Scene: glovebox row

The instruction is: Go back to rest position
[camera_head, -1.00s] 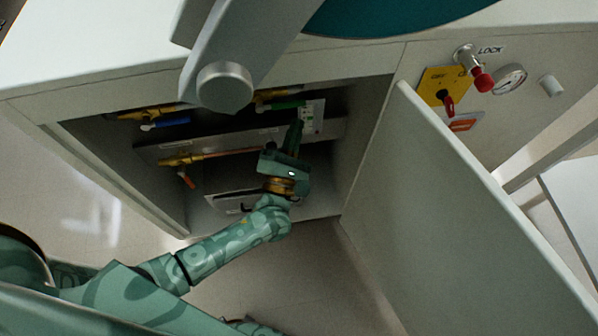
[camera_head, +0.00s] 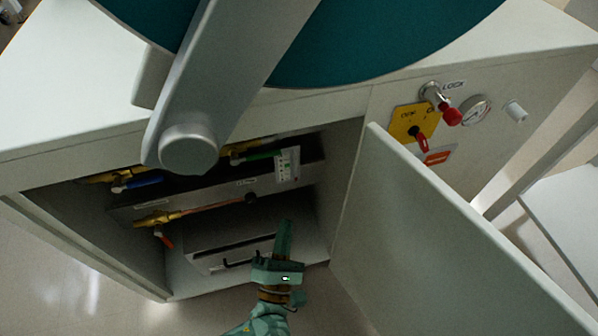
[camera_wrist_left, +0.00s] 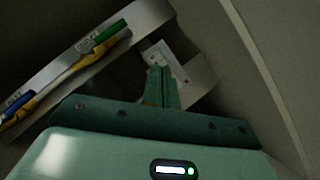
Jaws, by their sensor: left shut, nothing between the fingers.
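My left gripper (camera_head: 284,238) is in the lower middle of the head view, in front of the open cabinet's lower part. Its fingers are together, with nothing between them, and point up toward the cabinet interior. In the left wrist view the closed fingers (camera_wrist_left: 160,87) stand in front of a pale switch panel (camera_wrist_left: 174,62). That panel also shows in the head view (camera_head: 287,165), above and apart from the gripper. My right gripper is in neither current view.
A yellow plate with a red lever (camera_head: 412,122) is above the door.

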